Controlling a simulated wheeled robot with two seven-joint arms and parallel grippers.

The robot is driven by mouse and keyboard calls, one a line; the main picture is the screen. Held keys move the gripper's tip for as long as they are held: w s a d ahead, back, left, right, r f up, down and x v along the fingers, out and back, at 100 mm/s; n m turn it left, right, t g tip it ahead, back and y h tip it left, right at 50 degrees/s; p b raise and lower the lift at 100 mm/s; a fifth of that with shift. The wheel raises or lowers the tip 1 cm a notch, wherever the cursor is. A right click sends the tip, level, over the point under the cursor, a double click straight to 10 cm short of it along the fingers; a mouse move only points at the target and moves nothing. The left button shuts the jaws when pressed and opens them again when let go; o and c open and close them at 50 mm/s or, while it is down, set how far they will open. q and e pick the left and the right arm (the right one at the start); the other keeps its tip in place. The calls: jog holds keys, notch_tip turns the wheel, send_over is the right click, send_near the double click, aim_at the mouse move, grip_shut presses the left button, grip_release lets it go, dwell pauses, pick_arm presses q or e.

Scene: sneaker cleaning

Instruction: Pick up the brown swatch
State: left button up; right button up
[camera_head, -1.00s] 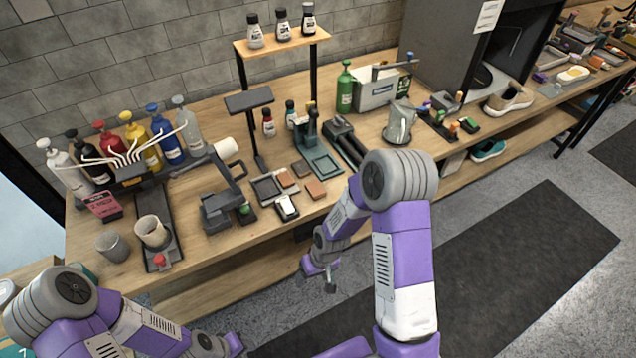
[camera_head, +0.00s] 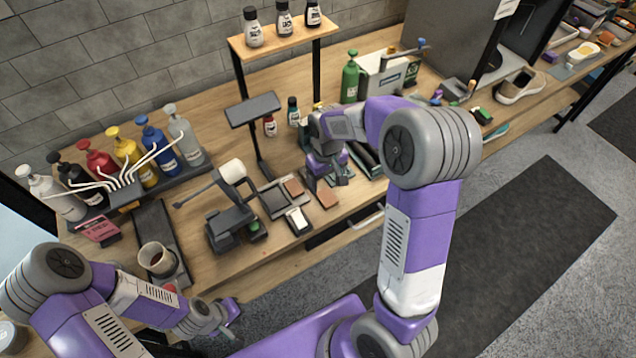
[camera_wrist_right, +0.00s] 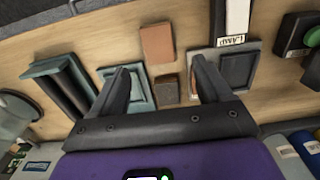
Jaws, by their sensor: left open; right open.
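Several small swatches lie on the bench. A tan-brown swatch (camera_wrist_right: 157,43) lies just beyond my right fingertips in the right wrist view; it also shows in the head view (camera_head: 327,198). A darker brown swatch (camera_wrist_right: 166,90) lies between the fingers in the right wrist view, and my gripper hides it in the head view. My right gripper (camera_wrist_right: 160,72) is open and empty, pointing down above the swatches. My left gripper (camera_head: 230,318) is open near the bench's front edge, away from them.
The grey tray (camera_head: 264,198) and a white-topped block (camera_head: 298,219) are beside the swatches. A teal-grey tray (camera_wrist_right: 139,92) lies close to my right finger. A black stand (camera_head: 252,108) rises behind.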

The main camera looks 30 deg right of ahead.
aim_at(327, 196)
jog(key=f, duration=0.2)
jog(key=f+b, duration=0.1)
jog(key=f, duration=0.4)
jog(key=shift+s+d+f+b, duration=0.15)
jog(key=shift+s+b, duration=0.1)
jog(key=shift+b, duration=0.15)
jog(key=c, duration=1.1)
